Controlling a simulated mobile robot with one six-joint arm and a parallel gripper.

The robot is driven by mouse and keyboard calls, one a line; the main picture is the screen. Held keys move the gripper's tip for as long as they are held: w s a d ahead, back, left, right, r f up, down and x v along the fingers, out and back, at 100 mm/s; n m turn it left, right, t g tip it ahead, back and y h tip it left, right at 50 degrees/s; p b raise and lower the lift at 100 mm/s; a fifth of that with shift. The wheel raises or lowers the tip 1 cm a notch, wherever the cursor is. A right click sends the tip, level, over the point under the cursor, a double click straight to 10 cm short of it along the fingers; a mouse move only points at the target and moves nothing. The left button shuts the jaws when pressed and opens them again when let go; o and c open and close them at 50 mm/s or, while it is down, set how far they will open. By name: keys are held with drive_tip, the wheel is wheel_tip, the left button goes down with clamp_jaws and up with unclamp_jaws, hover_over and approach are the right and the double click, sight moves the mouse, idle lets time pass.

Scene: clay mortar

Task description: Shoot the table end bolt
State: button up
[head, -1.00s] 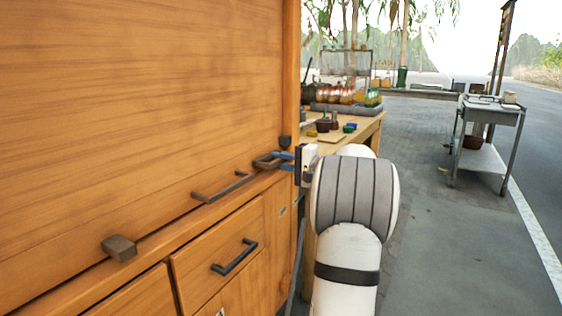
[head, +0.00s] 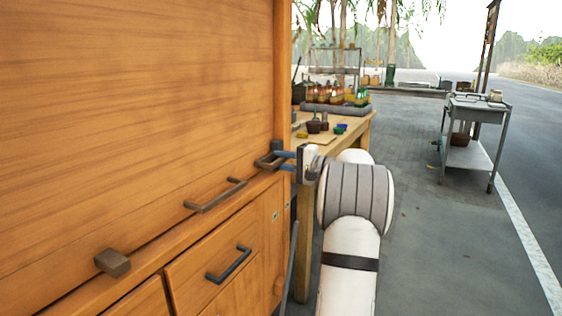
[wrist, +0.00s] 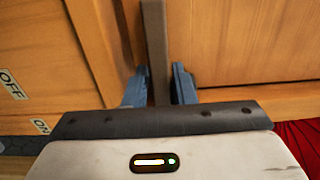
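The dark metal bolt handle (head: 268,160) sits at the far end of the wooden cabinet, by the wooden table (head: 330,146). In the wrist view its dark bar (wrist: 156,45) runs down between the blue fingers of my gripper (wrist: 160,86). A slim gap shows on the right of the bar, so the fingers stand around it without a clear grip. In the head view my gripper (head: 285,158) reaches the handle from the right. The bolt's tip and any socket are hidden.
Another dark handle (head: 215,195) and a dark block (head: 113,262) are on the cabinet ledge. A drawer handle (head: 229,265) sticks out below. The table holds bottles and pots. A grey cart (head: 470,140) stands on the right; the pavement between is clear.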

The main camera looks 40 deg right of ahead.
drive_tip(key=shift+o, duration=1.3)
drive_tip(key=shift+a, duration=0.2)
drive_tip(key=shift+s, duration=0.1)
drive_tip(key=p+v, duration=0.2)
drive_tip(key=v, duration=0.5)
drive_tip(key=shift+s+d, duration=0.25)
